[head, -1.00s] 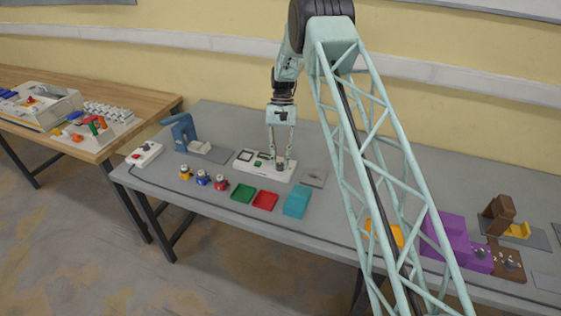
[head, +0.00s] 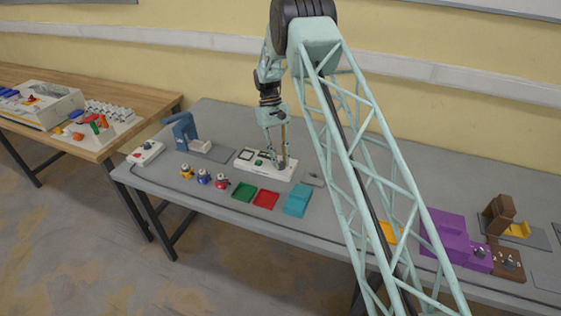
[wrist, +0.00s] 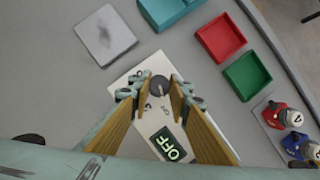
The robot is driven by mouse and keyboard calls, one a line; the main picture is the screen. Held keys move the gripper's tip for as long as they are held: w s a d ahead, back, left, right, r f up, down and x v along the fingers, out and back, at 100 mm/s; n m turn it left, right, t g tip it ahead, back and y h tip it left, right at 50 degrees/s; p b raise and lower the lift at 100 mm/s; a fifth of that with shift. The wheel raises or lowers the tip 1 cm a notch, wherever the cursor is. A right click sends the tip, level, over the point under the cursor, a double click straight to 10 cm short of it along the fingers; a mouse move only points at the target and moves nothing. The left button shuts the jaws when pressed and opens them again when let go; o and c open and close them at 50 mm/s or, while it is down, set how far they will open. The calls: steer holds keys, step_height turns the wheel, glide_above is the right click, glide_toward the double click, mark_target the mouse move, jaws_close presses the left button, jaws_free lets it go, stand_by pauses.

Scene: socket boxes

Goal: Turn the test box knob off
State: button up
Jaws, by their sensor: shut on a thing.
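The test box (head: 262,165) is a white box on the grey table, with a dark screen and small parts on its top. The round grey knob (wrist: 160,86) is at the end of the box away from the display. My gripper (wrist: 159,92) is shut on the knob, with one finger on each side of it. In the head view my gripper (head: 283,164) reaches down to the right end of the box. The fingers hide parts of the box top.
Green (head: 244,191) and red (head: 266,200) trays and a teal block (head: 297,200) lie in front of the box. A flat grey plate (wrist: 105,35) lies beside it. Several small coloured figures (head: 203,177) and a blue clamp-like stand (head: 184,132) are to the left.

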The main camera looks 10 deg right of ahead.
steer(key=o, duration=0.9)
steer(key=shift+c, duration=0.2)
steer(key=v, duration=1.2)
